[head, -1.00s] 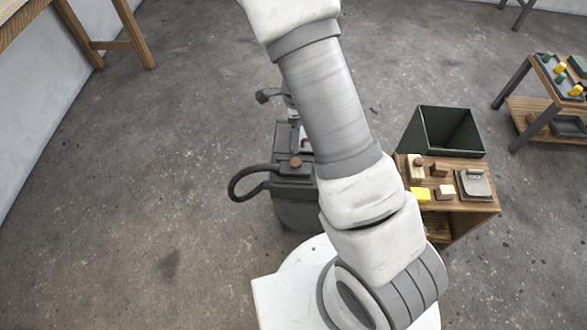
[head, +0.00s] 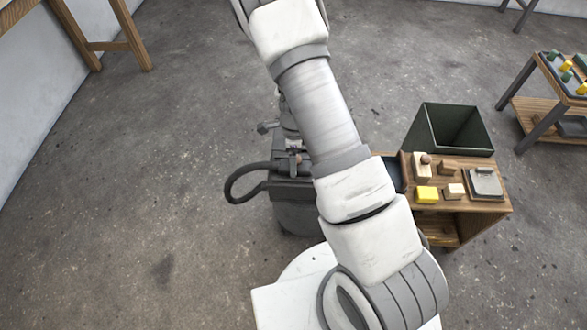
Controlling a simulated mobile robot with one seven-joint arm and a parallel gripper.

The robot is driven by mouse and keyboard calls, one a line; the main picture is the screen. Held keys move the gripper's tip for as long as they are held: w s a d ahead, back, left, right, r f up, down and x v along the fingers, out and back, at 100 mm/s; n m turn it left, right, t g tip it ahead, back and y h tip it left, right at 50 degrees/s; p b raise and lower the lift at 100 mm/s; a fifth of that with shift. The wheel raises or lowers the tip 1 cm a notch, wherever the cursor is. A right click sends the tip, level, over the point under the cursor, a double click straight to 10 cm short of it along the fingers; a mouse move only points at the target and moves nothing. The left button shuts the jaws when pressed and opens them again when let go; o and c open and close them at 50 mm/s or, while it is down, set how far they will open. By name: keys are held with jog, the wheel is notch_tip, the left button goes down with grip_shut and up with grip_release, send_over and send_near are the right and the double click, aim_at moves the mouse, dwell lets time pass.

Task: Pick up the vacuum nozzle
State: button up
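A dark grey boxy vacuum (head: 297,212) stands on the floor in front of my base, partly behind my arm. A black hose (head: 231,186) loops out from its left side and back to its top. A small brown piece (head: 298,159) shows on its top; I cannot tell if it belongs to the nozzle. No nozzle shows clearly. My gripper (head: 295,150) is just above the vacuum's top, small and mostly hidden by my arm. I cannot tell whether its fingers are open or touching anything.
Right of the vacuum, a wooden cart (head: 433,205) carries wooden blocks, a yellow block (head: 427,195) and a grey flat box (head: 484,184). A dark green bin (head: 452,130) stands behind it. A workbench (head: 545,95) is at far right.

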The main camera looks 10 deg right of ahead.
jog(key=shift+f, duration=0.65)
jog(key=shift+r, duration=0.1)
grip_shut()
notch_tip(320, 180, up, 4)
jog(key=shift+p, duration=1.05)
jog(key=s+d+r+p, duration=0.2)
jog(key=s+d+r, duration=0.5)
jog(key=d, duration=0.2)
jog(key=shift+s, duration=0.25)
